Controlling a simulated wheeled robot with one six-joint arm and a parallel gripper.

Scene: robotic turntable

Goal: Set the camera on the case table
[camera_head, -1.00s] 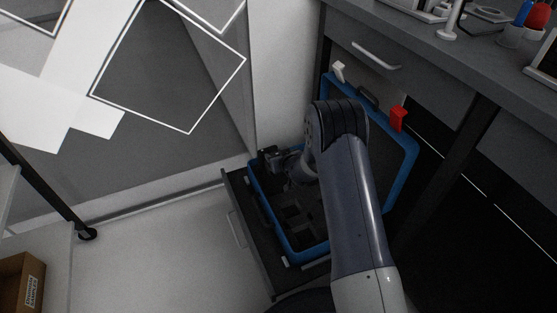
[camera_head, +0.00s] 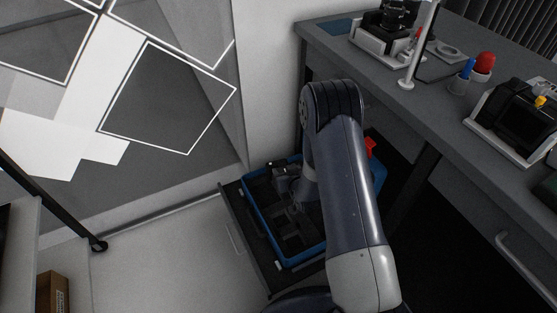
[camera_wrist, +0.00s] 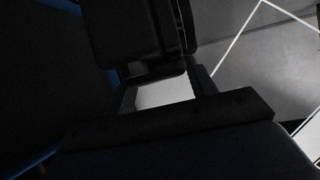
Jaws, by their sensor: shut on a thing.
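My gripper (camera_head: 291,178) is over the far part of an open blue-rimmed case (camera_head: 254,219), which sits in a pulled-out drawer. In the wrist view my gripper (camera_wrist: 165,88) is shut on a dark, boxy thing (camera_wrist: 140,35), which looks like the camera. It also shows in the head view as a small dark shape (camera_head: 279,168). Whether it is clear of the case cannot be told. My arm hides part of the case and most of its raised lid. A grey table (camera_head: 440,110) stands at the right; which surface is the case table is unclear.
A cardboard box (camera_head: 52,292) is at lower left. The floor left of the drawer is clear.

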